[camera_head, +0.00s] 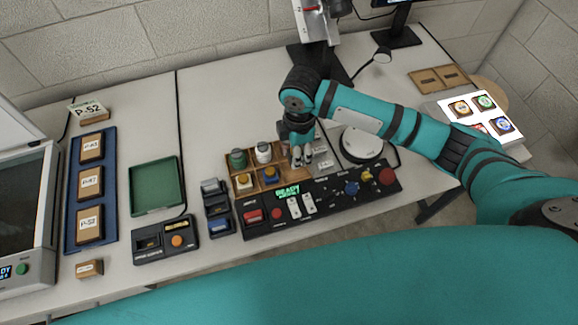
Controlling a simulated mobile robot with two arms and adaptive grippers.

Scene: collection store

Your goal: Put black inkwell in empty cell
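A brown wooden tray with cells (253,170) stands behind the black control panel. It holds a green-topped inkwell (238,158), a white-topped inkwell (263,152), a yellow-topped one (243,181) and a blue-topped one (270,174). My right gripper (302,160) points down over the tray's right side, with its fingertips close to the back right cell. It covers part of that side. I cannot make out a black inkwell, nor whether the fingers hold anything. My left gripper is not in view.
The control panel (330,197) with buttons and a lit display lies in front of the tray. A round white device (362,144) stands right of the gripper. A green tray (154,186) and a blue tray of labelled blocks (75,222) lie left. A lit panel (463,123) is far right.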

